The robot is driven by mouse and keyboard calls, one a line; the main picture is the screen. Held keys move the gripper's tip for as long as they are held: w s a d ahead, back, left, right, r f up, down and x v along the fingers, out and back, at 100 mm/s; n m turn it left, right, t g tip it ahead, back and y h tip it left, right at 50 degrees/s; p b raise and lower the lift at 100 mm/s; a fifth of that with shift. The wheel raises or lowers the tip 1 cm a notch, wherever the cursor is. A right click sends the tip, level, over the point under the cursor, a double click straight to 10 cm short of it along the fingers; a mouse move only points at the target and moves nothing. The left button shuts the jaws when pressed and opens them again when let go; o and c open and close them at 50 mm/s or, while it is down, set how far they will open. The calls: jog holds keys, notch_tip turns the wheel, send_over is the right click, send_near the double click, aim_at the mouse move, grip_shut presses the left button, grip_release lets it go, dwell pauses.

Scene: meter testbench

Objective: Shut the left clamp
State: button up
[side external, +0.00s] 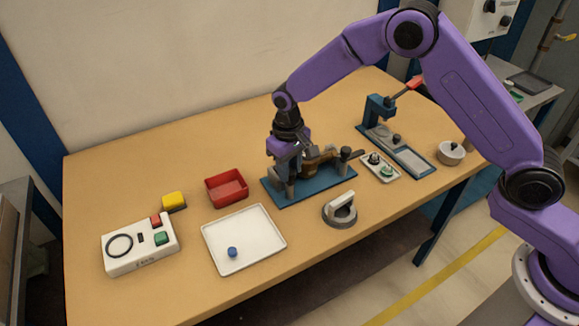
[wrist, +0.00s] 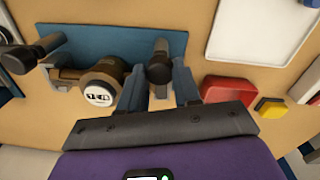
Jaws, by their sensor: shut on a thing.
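A blue fixture plate (side external: 325,190) holds a brass meter (side external: 317,158), whose round white face (wrist: 99,96) shows in the wrist view. The left clamp (wrist: 160,62) is a dark lever with a rounded end, beside the meter on the red bin's side. My gripper (wrist: 159,80) is down at the clamp with its fingers either side of the lever, shut on it. In the side view my gripper (side external: 284,170) hides most of this clamp, so its exact angle is unclear. The right clamp (side external: 346,154), with a dark handle, stands at the meter's other end.
A red bin (side external: 227,186) and a white tray (side external: 250,222) with a blue cap (side external: 233,252) lie left of the plate. A small parts tray (side external: 381,170) and a lever press (side external: 395,146) stand to the right.

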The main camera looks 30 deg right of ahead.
jog(key=shift+m, duration=0.7)
jog(key=o, duration=1.1)
jog(key=shift+c, duration=0.2)
notch_tip(320, 180, up, 18)
jog(key=shift+a+f, duration=0.25)
jog(key=shift+s, duration=0.15)
jog(key=s+d+n, duration=0.3)
jog(key=s+d, duration=0.3)
jog(key=s, duration=0.5)
jog(key=s+d+f+n, duration=0.1)
jog(key=s+d+n, duration=0.3)
jog(key=s, duration=0.8)
jog(key=s+d+f+n, duration=0.1)
jog(key=s+d+n, duration=0.3)
jog(key=s+d, duration=0.5)
jog(key=s, duration=0.3)
jog(key=shift+s+y, duration=0.15)
jog(key=shift+y, duration=0.25)
